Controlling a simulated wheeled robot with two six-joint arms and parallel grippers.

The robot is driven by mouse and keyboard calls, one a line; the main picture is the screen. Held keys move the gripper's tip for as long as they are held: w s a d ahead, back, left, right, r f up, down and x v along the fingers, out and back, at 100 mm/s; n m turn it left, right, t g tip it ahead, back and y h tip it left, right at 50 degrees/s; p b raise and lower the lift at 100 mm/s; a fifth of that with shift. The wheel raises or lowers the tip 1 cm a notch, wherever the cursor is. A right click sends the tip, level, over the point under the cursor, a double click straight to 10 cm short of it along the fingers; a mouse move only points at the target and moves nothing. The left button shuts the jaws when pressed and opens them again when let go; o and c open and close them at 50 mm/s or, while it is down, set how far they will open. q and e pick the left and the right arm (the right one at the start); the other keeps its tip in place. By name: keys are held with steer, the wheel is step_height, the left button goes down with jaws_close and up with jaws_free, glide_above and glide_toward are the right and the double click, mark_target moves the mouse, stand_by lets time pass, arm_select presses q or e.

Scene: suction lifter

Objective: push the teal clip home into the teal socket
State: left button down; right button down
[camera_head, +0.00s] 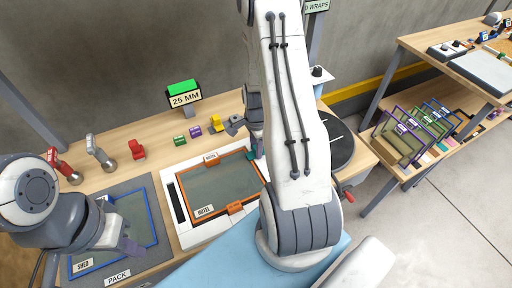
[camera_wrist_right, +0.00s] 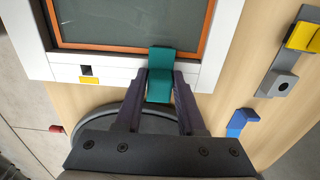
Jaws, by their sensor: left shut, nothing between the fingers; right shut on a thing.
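The teal clip (camera_wrist_right: 160,72) is between the fingers of my right gripper (camera_wrist_right: 160,88) in the wrist view. Its far end lies over the white fixture's rim and reaches the orange frame. The teal socket cannot be told apart from the clip; that part of the rim is covered. In the head view a bit of teal (camera_head: 252,154) shows at the fixture's right edge, beside my right arm, which hides most of that gripper. My left gripper (camera_head: 128,247) is shut and empty over the grey PACK mat (camera_head: 160,222).
The white fixture (camera_head: 176,219) holds an orange frame (camera_head: 235,209). A yellow-marked square socket (camera_wrist_right: 88,74) is on its rim. A blue clip (camera_wrist_right: 240,122) and a grey block with a yellow part (camera_wrist_right: 283,84) lie nearby. A dark round disc (camera_head: 340,150) is right of my arm.

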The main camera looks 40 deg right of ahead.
steer(key=shift+c, duration=2.1)
jaws_free()
step_height(320, 180, up, 10)
steer(key=shift+r+b, duration=0.2)
steer(key=shift+b, duration=0.35)
steer(key=s+a+r+n, duration=0.2)
steer(key=a+r+n, duration=0.2)
steer(key=a+n, duration=0.5)
steer(key=s+a+r+n, duration=0.1)
steer(key=a+r+n, duration=0.35)
steer(key=a, duration=0.75)
steer(key=s+a+r+n+y, duration=0.1)
steer(key=s+a+r+n, duration=0.1)
steer(key=s+a+n, duration=0.7)
steer(key=s+n, duration=0.4)
steer(key=n, duration=0.1)
steer(key=shift+s+a+r, duration=0.15)
steer(key=shift+a+r, duration=0.15)
steer(key=shift+a, duration=0.1)
